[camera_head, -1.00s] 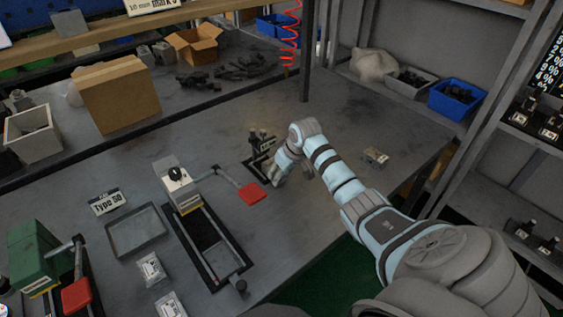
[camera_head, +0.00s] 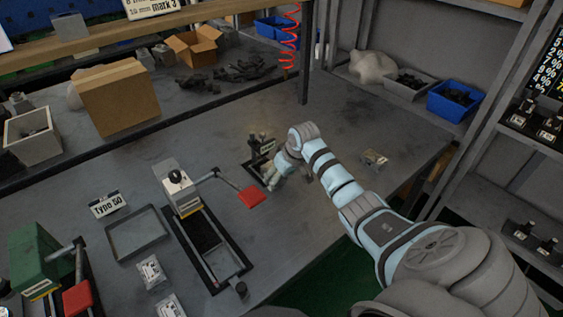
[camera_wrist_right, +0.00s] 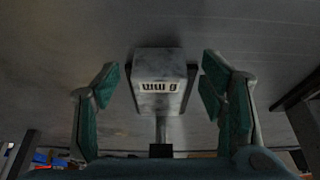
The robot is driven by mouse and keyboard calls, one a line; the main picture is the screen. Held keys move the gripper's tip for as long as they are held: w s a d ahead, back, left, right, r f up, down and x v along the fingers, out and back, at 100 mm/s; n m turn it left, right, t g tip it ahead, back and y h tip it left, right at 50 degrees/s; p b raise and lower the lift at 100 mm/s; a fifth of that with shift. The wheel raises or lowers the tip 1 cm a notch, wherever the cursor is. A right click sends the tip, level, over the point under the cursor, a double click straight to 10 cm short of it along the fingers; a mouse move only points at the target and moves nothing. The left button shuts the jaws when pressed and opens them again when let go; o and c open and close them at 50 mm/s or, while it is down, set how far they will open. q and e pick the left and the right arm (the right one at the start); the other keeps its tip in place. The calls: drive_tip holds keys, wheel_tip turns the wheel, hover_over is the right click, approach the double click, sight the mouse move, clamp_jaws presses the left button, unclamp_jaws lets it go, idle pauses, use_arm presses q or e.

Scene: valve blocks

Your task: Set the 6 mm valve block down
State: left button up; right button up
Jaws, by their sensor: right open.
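The 6 mm valve block (camera_wrist_right: 157,68) is a grey block with a white label reading 6 mm upside down, and a stem shows below it in the right wrist view. My right gripper (camera_wrist_right: 160,98) is open, with one green-padded finger on each side of the block and a visible gap to both. In the head view my right gripper (camera_head: 272,178) is low over the bench beside a black-edged fixture (camera_head: 256,146). The block cannot be made out there. My left gripper is in neither view.
A press with a red-handled lever (camera_head: 251,196) stands left of my right gripper. A small labelled part (camera_head: 375,160) lies on the bench to the right. An empty grey tray (camera_head: 137,250) lies further left. The bench right of my gripper is mostly clear.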

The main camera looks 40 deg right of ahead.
drive_tip(key=v, duration=1.2)
